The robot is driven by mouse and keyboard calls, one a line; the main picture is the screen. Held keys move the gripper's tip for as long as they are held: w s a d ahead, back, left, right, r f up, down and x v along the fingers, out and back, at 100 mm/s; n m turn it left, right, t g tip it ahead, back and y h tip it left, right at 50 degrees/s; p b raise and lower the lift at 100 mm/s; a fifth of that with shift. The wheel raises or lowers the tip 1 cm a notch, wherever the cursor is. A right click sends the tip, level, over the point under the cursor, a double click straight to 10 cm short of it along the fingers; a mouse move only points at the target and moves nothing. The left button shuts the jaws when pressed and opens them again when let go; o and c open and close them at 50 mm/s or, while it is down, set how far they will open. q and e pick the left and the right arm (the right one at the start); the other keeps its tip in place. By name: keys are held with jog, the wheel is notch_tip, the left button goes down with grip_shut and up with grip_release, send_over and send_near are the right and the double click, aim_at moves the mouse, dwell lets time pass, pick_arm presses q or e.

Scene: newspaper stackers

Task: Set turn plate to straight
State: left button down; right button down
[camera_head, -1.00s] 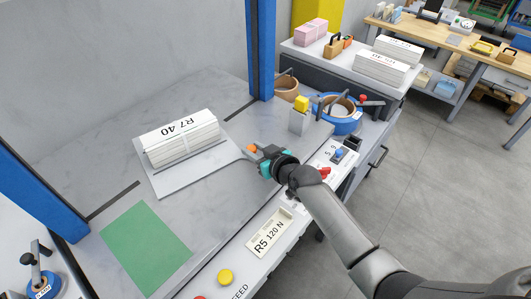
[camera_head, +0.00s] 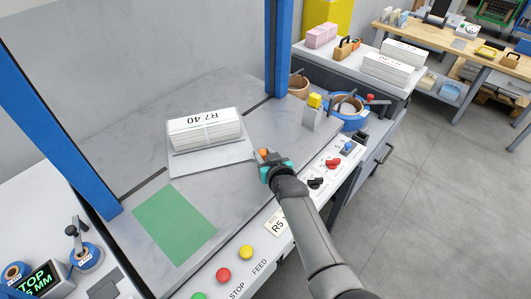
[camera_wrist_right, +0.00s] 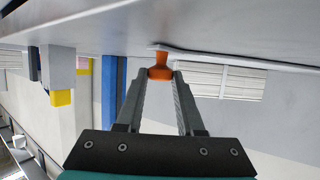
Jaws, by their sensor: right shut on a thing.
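The turn plate (camera_head: 210,166) is a pale grey sheet on the grey tabletop, carrying a white newspaper bundle (camera_head: 205,128) marked R7 40. It sits askew to the tabletop's edges and the green mat. An orange knob stands at its right end; it shows in the right wrist view (camera_wrist_right: 160,73) between my fingertips. My right gripper (camera_head: 265,156) is shut on this knob, and its fingers partly hide it in the head view. My left gripper is out of view.
A green mat (camera_head: 175,222) lies in front of the plate. Blue posts (camera_head: 278,50) rise at the back right and at the left (camera_head: 58,118). A grey block with a yellow top (camera_head: 313,112) stands right of my gripper. Buttons and switches (camera_head: 333,163) line the front panel.

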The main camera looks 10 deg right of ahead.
jog(key=c, duration=0.5)
grip_release()
jog(key=shift+c, duration=0.2)
jog(key=shift+s+d+r, duration=0.1)
jog(key=shift+s+r, duration=0.05)
jog(key=shift+s, duration=0.2)
jog(key=p+v, duration=0.4)
jog(key=v, duration=1)
jog(key=shift+s, duration=0.2)
jog(key=shift+c, duration=0.2)
